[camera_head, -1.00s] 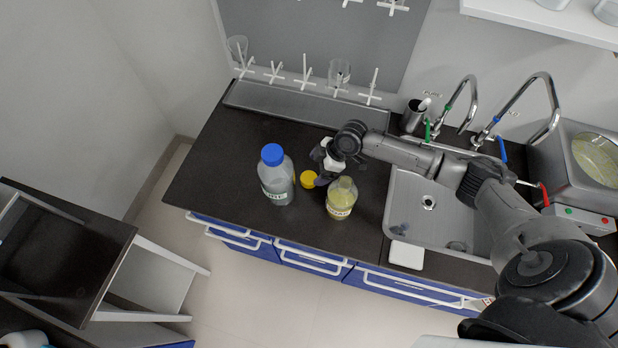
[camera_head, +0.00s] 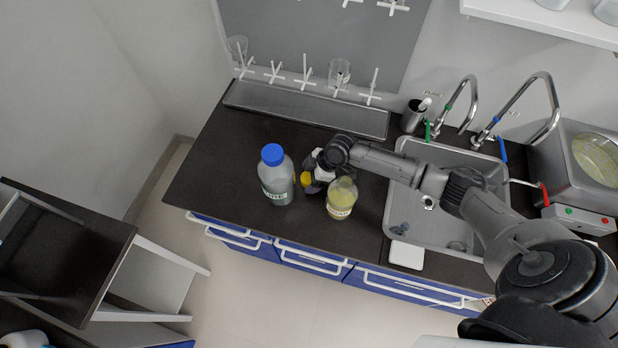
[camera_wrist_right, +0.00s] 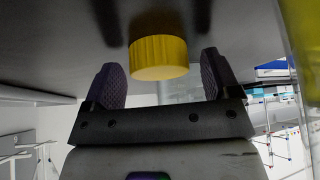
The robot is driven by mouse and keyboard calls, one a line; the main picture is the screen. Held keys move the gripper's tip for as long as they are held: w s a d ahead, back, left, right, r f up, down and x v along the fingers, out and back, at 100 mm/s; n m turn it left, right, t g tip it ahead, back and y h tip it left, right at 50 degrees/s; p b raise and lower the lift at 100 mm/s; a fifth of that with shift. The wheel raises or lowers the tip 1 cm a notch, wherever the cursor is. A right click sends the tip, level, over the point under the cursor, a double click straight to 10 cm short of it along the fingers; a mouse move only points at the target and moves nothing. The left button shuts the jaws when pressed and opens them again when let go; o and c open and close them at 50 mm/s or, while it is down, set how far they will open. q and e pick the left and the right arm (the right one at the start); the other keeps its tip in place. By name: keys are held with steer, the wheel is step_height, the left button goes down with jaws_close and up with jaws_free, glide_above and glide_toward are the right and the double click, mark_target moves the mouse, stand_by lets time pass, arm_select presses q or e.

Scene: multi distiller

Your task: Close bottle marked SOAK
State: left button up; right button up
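The open bottle with yellow liquid (camera_head: 342,193) stands upright on the dark counter with no cap on it. Its label is too small to read surely. A yellow cap (camera_head: 306,179) lies on the counter just left of this bottle. My right gripper (camera_head: 313,183) is down at the counter around the cap. In the right wrist view the cap (camera_wrist_right: 158,58) sits between the two spread fingers (camera_wrist_right: 158,80), with a gap on each side. At the right edge of that view the bottle shows partly. My left gripper is not in view.
A blue-capped bottle (camera_head: 276,178) stands close left of the cap. A sink (camera_head: 428,222) with taps lies to the right, with a small white block (camera_head: 406,254) at its front edge. A drying rack with glassware hangs behind. The counter's left end is clear.

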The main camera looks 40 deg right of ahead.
mark_target(303, 178)
steer(key=c, duration=0.9)
steer(key=shift+o, duration=0.2)
steer(key=shift+r, duration=0.5)
steer(key=r, duration=0.3)
steer(key=shift+s+d+r, duration=0.1)
steer(key=shift+d+r, duration=0.1)
steer(key=shift+r, duration=0.05)
steer(key=s+d+r, duration=0.6)
steer(key=d, duration=0.3)
steer(key=shift+s+r, duration=0.25)
steer(key=shift+s, duration=0.15)
